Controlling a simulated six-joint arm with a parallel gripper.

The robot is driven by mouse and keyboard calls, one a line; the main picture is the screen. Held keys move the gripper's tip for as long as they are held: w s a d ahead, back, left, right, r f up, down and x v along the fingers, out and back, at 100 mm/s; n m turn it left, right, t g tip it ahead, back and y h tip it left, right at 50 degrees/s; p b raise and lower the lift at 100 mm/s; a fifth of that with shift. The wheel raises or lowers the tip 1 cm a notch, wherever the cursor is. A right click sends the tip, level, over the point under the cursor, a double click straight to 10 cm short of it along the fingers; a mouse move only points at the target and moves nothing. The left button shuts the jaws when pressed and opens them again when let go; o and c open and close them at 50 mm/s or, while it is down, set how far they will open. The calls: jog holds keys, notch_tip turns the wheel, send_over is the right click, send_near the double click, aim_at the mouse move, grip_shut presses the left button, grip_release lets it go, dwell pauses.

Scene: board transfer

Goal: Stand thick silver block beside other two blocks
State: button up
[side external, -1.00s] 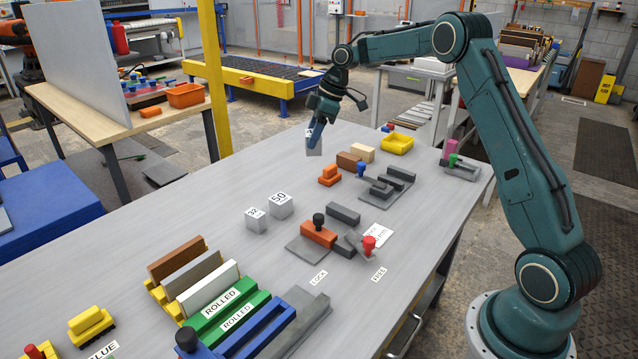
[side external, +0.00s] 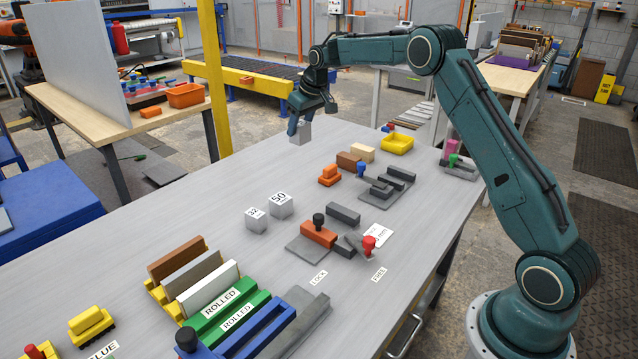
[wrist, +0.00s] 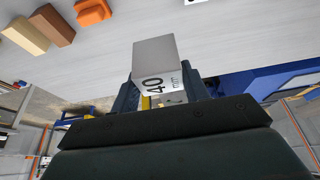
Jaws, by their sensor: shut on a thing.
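A silver block (side external: 302,134) marked "40 mm" in the wrist view (wrist: 154,55) is held between the fingers of my gripper (side external: 296,125). The block hangs below the fingertips, near the far end of the table, and appears to be off the tabletop. Two silver cubes stand near the middle of the table, one marked 32 (side external: 256,220) and a larger one marked 50 (side external: 281,205). They are close together, with their labels facing up. My gripper is well apart from them, toward the back.
Orange blocks (side external: 330,175), a brown block (side external: 348,160), a tan block (side external: 363,152) and a yellow tray (side external: 397,143) lie right of my gripper. Clamp fixtures (side external: 318,236) stand right of the cubes. The grey tabletop (side external: 215,210) left of the cubes is clear.

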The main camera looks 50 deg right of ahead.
notch_tip(320, 180, down, 19)
jog(key=shift+f, duration=0.2)
dwell(0.8)
jog(key=shift+f, duration=0.1)
jog(key=o, duration=1.2)
jog(key=shift+s+r, duration=0.2)
jog(key=shift+r, duration=0.4)
jog(key=v, duration=1.1)
